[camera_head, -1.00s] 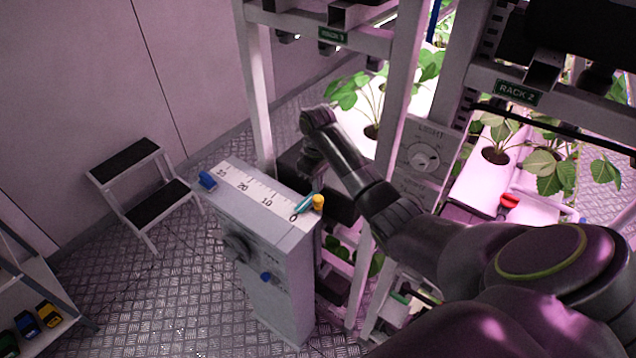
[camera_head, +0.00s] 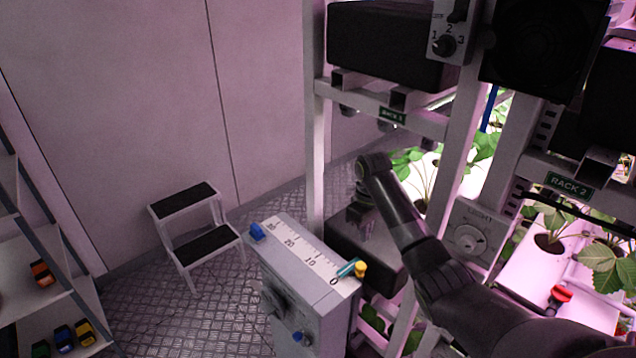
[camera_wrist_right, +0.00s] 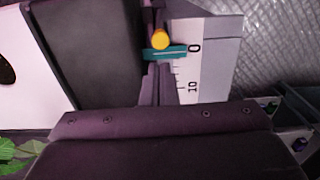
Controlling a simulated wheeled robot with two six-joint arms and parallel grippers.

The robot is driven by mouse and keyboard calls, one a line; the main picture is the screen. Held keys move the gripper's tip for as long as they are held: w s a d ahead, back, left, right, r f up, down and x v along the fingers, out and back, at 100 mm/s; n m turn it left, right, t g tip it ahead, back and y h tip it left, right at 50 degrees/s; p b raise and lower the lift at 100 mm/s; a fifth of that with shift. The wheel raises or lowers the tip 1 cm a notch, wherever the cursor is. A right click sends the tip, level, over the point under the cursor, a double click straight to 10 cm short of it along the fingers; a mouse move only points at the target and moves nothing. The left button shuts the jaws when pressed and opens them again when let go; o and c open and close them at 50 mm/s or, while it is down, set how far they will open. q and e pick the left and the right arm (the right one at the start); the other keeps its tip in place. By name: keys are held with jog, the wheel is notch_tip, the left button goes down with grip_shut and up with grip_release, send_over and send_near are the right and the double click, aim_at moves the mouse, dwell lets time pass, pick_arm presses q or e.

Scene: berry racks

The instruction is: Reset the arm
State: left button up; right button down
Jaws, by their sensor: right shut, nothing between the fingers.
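My right arm reaches in from the lower right of the head view. Its gripper (camera_head: 360,212) hangs beside the grey box with the scale, on the rack side of it, and is shut and empty. In the right wrist view the narrow closed fingers (camera_wrist_right: 154,80) point toward the teal pointer (camera_wrist_right: 165,52) and the yellow knob (camera_wrist_right: 161,38). I cannot tell whether they touch. In the head view the pointer (camera_head: 347,268) lies near the 0 mark of the scale (camera_head: 297,252), with the yellow knob (camera_head: 360,270) at its end. My left gripper is out of view.
The grey box (camera_head: 305,305) has dials on its front and a blue knob (camera_head: 257,231) on top. Racks with plants (camera_head: 425,175) stand close behind my arm. A step stool (camera_head: 188,228) and a shelf (camera_head: 35,250) stand left. Floor between them is clear.

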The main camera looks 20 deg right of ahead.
jog(key=s+a+f+m+t, duration=0.1)
jog(key=s+f, duration=0.5)
jog(key=s, duration=0.3)
jog(key=s+a+f+m+t, duration=0.1)
jog(key=s+f, duration=0.6)
jog(key=s, duration=0.3)
jog(key=s+a+r+m+t+h, duration=0.1)
jog(key=s+r+m, duration=0.15)
jog(key=s, duration=0.75)
jog(key=s+r+m+t+h, duration=0.1)
jog(key=s+r, duration=0.2)
jog(key=s, duration=0.7)
notch_tip(320, 180, down, 34)
jog(key=d+g+b, duration=0.1)
jog(key=g+b, duration=0.1)
jog(key=b, duration=0.6)
jog(key=s+f+b, duration=0.3)
jog(key=s+f, duration=0.4)
jog(key=f, duration=0.3)
jog(key=s+a+f+y+b, duration=0.1)
jog(key=s+f+b, duration=0.2)
jog(key=s+f, duration=0.5)
notch_tip(320, 180, down, 3)
jog(key=shift+s+r+g, duration=0.1)
jog(key=shift+s+g, duration=0.05)
jog(key=shift+g, duration=0.25)
